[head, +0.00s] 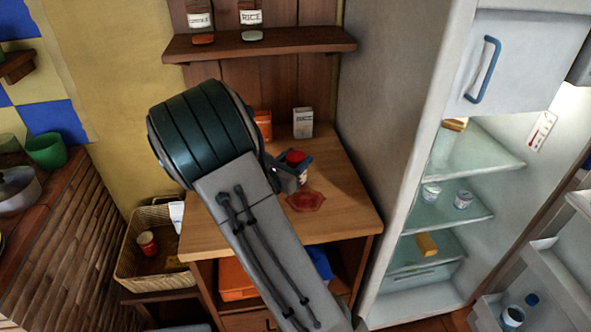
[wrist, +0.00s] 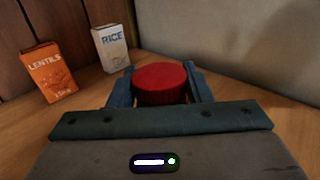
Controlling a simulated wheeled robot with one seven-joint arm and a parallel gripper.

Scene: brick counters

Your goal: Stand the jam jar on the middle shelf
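A jar with a red lid (head: 295,156), which I take as the jam jar, is over the wooden counter. The wrist view shows its round red lid (wrist: 160,84) upright between my two blue fingers. My gripper (head: 297,170) appears shut on it, with a finger against each side. Most of the jar's body is hidden, and I cannot tell whether it touches the counter. On the right an open fridge has several glass shelves. Its middle shelf (head: 474,218) holds two small pots (head: 463,199) and has bare glass around them.
A lentils packet (wrist: 50,78) and a rice box (wrist: 111,48) stand behind the jar. A red flat mat (head: 306,201) lies on the counter (head: 345,205). A wooden wall shelf (head: 300,42) hangs above. The fridge side wall (head: 385,90) stands right of the counter.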

